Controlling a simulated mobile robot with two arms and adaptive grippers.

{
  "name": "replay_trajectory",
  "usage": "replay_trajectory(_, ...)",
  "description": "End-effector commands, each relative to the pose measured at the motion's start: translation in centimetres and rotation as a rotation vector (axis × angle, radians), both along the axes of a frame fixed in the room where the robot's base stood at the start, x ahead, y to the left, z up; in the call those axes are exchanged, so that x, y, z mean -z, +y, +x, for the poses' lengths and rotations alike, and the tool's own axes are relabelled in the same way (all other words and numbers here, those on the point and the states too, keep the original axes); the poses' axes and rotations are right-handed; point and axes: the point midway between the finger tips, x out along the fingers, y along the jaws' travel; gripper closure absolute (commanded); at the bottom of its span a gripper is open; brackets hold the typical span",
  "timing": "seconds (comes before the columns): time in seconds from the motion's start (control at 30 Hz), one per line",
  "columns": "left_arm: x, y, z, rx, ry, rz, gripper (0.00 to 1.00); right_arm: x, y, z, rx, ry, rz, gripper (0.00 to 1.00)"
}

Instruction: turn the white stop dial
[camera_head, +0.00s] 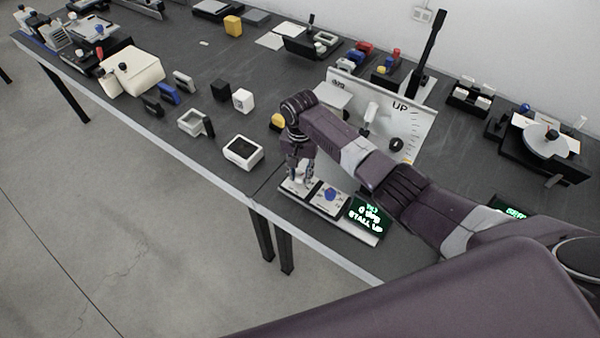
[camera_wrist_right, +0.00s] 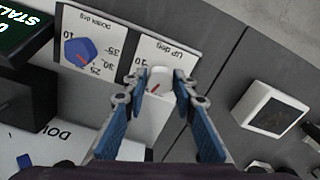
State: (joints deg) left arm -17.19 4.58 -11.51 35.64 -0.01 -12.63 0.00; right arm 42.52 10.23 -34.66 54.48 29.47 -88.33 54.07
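The white stop dial (camera_wrist_right: 160,77), with a red mark, shows in the right wrist view on a pale panel marked "UP deg". My right gripper (camera_wrist_right: 159,84) is open, with its blue-padded fingers on either side of the dial; I cannot tell whether they touch it. A blue dial (camera_wrist_right: 80,52) sits beside it on a panel marked "DOWN deg". In the head view my right gripper (camera_head: 301,180) points down over the left end of the control box (camera_head: 343,222) and largely hides the white dial there. My left gripper is not in view.
A green-lit display (camera_head: 369,213) reading "STALL UP" sits at the box's right end. Behind my right arm stands a white board marked "UP" (camera_head: 420,118). A white-framed block (camera_head: 243,152) lies left of the box. Bare grey tabletop (camera_head: 262,178) separates them.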

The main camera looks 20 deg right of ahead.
Motion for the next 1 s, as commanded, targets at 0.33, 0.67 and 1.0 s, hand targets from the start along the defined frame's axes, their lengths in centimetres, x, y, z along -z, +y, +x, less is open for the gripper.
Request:
replay_trajectory(0.33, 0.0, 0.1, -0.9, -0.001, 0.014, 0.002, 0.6, 0.0, 0.0, 0.0, -0.007, 0.0, 0.0, 0.99)
replay_trajectory(0.67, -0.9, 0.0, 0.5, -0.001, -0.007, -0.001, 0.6, -0.2, 0.0, 0.0, -0.14, 0.0, 0.001, 0.99)
replay_trajectory(1.0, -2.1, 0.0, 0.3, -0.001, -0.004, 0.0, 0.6, -0.2, -0.1, 0.0, -0.441, 0.0, 0.002, 0.99)
